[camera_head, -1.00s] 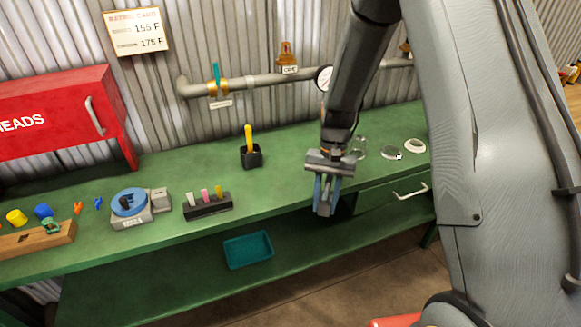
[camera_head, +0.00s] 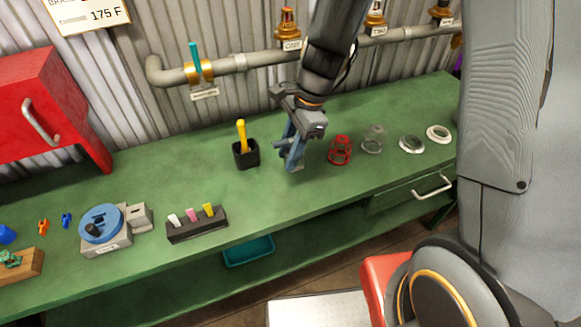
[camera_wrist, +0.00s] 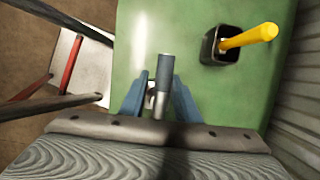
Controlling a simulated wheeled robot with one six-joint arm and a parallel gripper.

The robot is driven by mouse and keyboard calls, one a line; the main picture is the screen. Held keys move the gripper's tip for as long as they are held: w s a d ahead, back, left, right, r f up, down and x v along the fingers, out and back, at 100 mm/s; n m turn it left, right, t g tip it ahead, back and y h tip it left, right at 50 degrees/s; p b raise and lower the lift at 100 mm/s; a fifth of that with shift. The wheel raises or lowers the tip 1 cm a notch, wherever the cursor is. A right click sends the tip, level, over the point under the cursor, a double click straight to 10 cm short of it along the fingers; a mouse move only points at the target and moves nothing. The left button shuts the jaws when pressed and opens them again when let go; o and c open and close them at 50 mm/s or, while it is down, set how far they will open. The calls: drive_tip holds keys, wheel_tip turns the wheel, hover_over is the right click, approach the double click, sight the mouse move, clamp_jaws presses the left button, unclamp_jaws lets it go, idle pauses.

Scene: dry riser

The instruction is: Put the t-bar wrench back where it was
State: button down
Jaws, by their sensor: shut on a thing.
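My gripper (camera_head: 293,160) is above the green bench, just right of a black cup holding a yellow-handled tool. In the wrist view my gripper (camera_wrist: 158,100) has its blue fingers shut on a grey metal piece with a blue-grey cylindrical end (camera_wrist: 166,66), which I take for the t-bar wrench. Most of it is hidden by the fingers and wrist. In the head view only a small grey part shows beside the fingers. The black cup (camera_head: 246,160) with its yellow handle (camera_head: 241,134) stands upright, apart from the gripper; the cup also shows in the wrist view (camera_wrist: 211,50).
A marker rack (camera_head: 197,224) and a blue round device (camera_head: 101,224) stand left. A pipe (camera_head: 240,62) runs behind.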

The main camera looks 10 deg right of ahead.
drive_tip(key=shift+f, duration=3.05)
drive_tip(key=c, duration=1.4)
unclamp_jaws()
drive_tip(key=shift+f, duration=0.15)
drive_tip(key=shift+o, duration=0.2)
drive_tip(key=b+v, duration=0.1)
drive_tip(key=v, duration=1)
drive_tip(key=shift+d+r, duration=0.25)
drive_tip(key=shift+r, duration=0.35)
drive_tip(key=s+d+r+n+t+h, duration=0.2)
drive_tip(key=s+d+n, duration=0.6)
drive_tip(key=n, duration=0.6)
drive_tip(key=d+h, duration=0.1)
drive_tip(key=d, duration=0.1)
drive_tip(key=shift+d+n, duration=0.3)
drive_tip(key=shift+n, duration=0.1)
